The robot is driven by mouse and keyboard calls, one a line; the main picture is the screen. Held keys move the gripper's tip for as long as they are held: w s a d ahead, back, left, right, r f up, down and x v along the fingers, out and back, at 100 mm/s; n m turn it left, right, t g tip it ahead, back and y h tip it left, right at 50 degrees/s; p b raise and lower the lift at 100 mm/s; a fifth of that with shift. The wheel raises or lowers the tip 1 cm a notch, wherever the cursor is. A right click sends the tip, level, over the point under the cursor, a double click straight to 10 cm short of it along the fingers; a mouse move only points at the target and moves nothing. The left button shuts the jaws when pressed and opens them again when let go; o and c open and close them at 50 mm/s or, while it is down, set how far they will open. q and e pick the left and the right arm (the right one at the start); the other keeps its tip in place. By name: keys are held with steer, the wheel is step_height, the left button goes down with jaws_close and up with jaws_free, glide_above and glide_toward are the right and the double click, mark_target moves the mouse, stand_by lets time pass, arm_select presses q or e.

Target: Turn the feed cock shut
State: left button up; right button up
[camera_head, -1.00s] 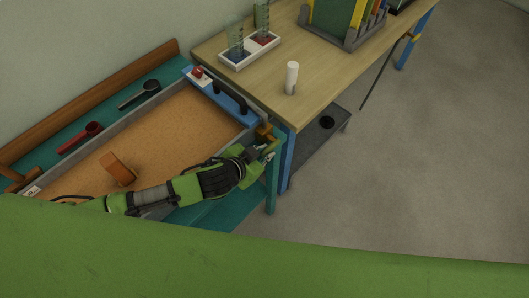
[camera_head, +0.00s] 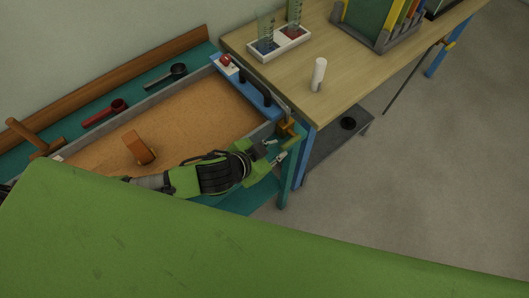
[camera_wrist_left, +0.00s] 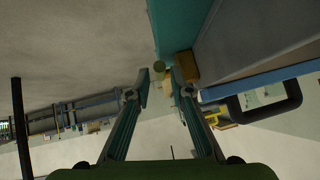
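The feed cock (camera_head: 287,128) looks like a small brass-orange fitting at the near right corner of the sand-filled flume. In the left wrist view a brass block (camera_wrist_left: 186,67) and a round olive end (camera_wrist_left: 159,67) show near the fingertips. My left gripper (camera_head: 277,151) is just below and left of the fitting in the head view. In the wrist view its two fingers (camera_wrist_left: 162,76) stand apart, with a gap between the tips. Nothing is clearly held. Whether a finger touches the fitting, and the cock's handle position, I cannot tell. My right gripper is not in view.
The flume's sand bed (camera_head: 190,120) holds an orange-brown block (camera_head: 139,149). A blue crosspiece with a black handle (camera_head: 254,85) spans its end. The wooden table (camera_head: 345,65) adjoins, bearing a white cylinder (camera_head: 319,74) and a white tray (camera_head: 279,43). Open floor lies right.

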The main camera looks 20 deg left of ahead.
arm_select(q)
steer(key=v, duration=0.6)
steer(key=shift+s+r, duration=0.2)
steer(key=shift+s, duration=0.05)
steer(key=shift+a, duration=0.1)
